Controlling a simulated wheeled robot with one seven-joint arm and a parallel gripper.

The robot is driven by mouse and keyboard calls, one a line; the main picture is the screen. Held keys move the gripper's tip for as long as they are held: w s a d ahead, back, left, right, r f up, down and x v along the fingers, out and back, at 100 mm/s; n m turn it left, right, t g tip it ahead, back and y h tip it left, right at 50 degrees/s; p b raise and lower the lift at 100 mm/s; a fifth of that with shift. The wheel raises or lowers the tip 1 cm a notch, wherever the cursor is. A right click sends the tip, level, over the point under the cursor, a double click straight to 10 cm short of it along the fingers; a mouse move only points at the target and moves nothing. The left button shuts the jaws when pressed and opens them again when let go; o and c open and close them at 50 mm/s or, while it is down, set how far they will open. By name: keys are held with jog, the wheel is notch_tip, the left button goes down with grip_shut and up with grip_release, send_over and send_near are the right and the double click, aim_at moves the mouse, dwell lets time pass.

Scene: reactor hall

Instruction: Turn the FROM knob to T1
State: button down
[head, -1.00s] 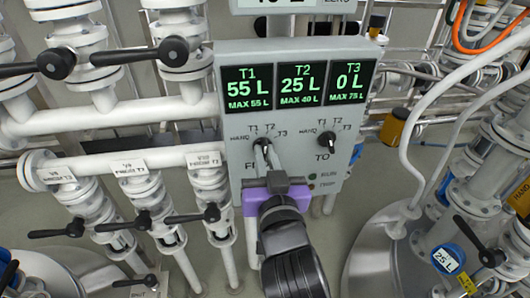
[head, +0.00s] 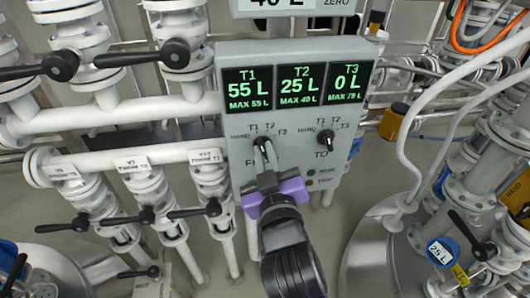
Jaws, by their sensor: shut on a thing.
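The grey control panel (head: 295,110) stands upright in the middle of the head view. The FROM knob (head: 262,140) is on its lower left, mostly hidden by my gripper (head: 264,149). My gripper reaches up from below and its grey fingers are shut on this knob; its purple part is tilted, right end higher. HAND, T1, T2 and T3 labels ring the knob, but I cannot tell which one it points at. Most of the FROM lettering is covered. The TO knob (head: 325,139) is black, to the right, and untouched.
Green displays (head: 299,87) read T1 55 L, T2 25 L and T3 0 L. Pipes and black-handled valves (head: 174,52) crowd the left. A white curved pipe (head: 405,145) and a vessel stand to the right.

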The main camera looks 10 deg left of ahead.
jog(key=c, duration=1.5)
grip_release()
jog(key=shift+b+v, duration=0.7)
jog(key=shift+v, duration=3.25)
